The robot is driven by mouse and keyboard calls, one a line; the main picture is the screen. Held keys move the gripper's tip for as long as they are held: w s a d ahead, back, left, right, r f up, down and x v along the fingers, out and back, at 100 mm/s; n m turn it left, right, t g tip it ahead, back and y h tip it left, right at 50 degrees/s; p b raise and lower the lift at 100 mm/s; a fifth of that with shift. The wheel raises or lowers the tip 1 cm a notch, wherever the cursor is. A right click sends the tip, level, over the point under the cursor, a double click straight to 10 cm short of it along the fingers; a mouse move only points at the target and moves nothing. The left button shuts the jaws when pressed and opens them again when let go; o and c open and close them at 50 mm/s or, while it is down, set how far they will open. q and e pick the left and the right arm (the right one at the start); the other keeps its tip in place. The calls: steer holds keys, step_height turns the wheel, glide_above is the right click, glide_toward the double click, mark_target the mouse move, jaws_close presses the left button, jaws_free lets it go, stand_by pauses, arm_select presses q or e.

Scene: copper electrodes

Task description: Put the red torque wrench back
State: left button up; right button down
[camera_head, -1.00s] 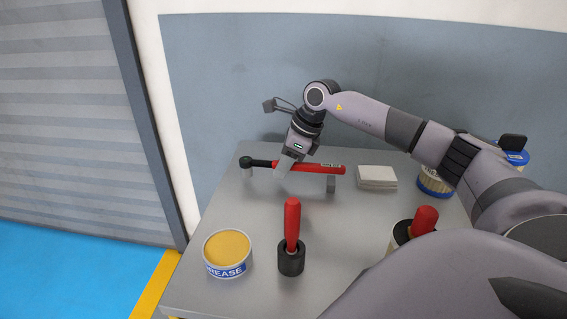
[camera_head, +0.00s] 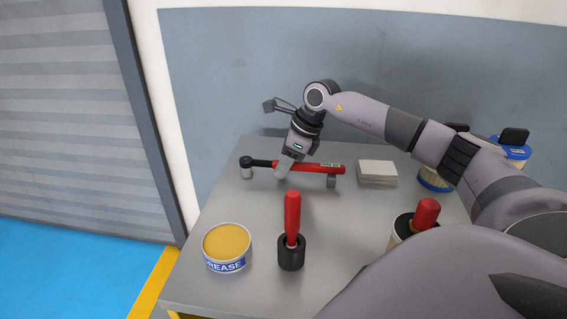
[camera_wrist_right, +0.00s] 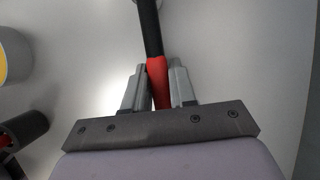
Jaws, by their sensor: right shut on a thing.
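The red torque wrench (camera_head: 318,168) has a red handle and a black ratchet head. It lies level across two small grey supports near the back of the grey table. The left support (camera_head: 247,172) is under the head and the right support (camera_head: 331,181) is near the handle's end. My right gripper (camera_head: 281,172) reaches down onto the wrench where black shaft meets red handle. In the right wrist view my right gripper (camera_wrist_right: 161,90) is shut on the wrench (camera_wrist_right: 157,72), one finger on each side. My left gripper is not in view.
A grease tin (camera_head: 227,246) and a red-handled tool in a black holder (camera_head: 291,252) stand at the front. Another red-handled item (camera_head: 427,213) stands at right, partly behind my arm. A pale stacked block (camera_head: 377,173) lies right of the wrench. Blue-rimmed containers (camera_head: 512,149) stand at back right.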

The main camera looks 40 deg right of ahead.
steer(key=shift+f, duration=0.2)
steer(key=shift+c, duration=1.8)
jaws_free()
steer(key=shift+f, duration=0.1)
steer(key=shift+r, duration=0.2)
steer(key=shift+s+d+r+p, duration=0.1)
steer(key=shift+s+r+p, duration=0.05)
steer(key=shift+r+p, duration=0.2)
steer(key=shift+p+v, duration=1.4)
steer(key=shift+v, duration=1.15)
steer(key=shift+f, duration=0.1)
